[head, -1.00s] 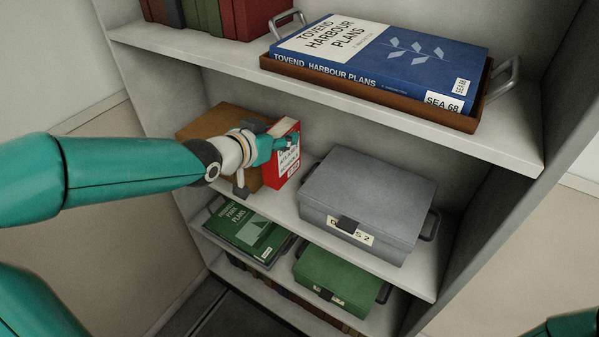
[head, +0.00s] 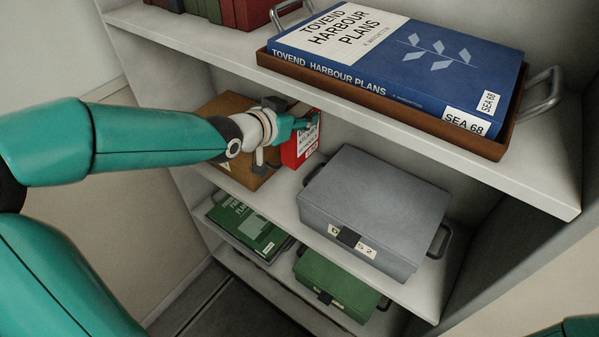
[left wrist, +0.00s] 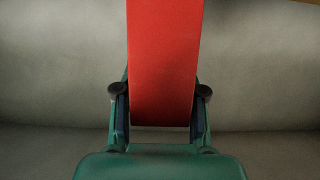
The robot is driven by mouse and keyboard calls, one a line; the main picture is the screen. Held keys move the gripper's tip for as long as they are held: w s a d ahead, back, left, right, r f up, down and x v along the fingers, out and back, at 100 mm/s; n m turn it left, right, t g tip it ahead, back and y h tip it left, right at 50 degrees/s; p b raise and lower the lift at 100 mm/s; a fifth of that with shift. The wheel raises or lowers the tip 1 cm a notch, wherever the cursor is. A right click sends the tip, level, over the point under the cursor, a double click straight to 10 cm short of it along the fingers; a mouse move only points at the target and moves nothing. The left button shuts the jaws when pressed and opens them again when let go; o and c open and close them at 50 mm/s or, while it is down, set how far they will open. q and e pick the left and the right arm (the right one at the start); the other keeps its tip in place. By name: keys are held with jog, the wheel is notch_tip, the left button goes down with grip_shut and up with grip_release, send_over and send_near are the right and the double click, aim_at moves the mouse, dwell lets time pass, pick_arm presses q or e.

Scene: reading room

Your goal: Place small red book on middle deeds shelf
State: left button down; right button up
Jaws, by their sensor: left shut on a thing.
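The small red book (head: 302,150) with a white label stands on the middle shelf (head: 285,203) or just above it; I cannot tell whether it touches. It is between a brown box (head: 222,110) on the left and a grey box (head: 378,205) on the right. My left gripper (head: 292,124) is shut on the red book near its upper part. In the left wrist view the book's red cover (left wrist: 163,65) sits between the two fingers (left wrist: 160,108). My right gripper is not in view; only a bit of my teal arm shows at the lower right.
On the upper shelf, a blue Tovend Harbour Plans book (head: 400,60) lies in a brown tray (head: 500,148) with metal handles, and dark red and green books (head: 220,10) stand at left. Below are a green book (head: 245,228) and a green box (head: 337,285).

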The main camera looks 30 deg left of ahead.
aim_at(300, 149)
pick_arm(q)
notch_tip(300, 149, down, 9)
jog(key=shift+f, duration=0.2)
dwell(0.3)
jog(key=shift+f, duration=0.15)
jog(key=c, duration=0.7)
grip_release()
jog(key=shift+o, duration=0.2)
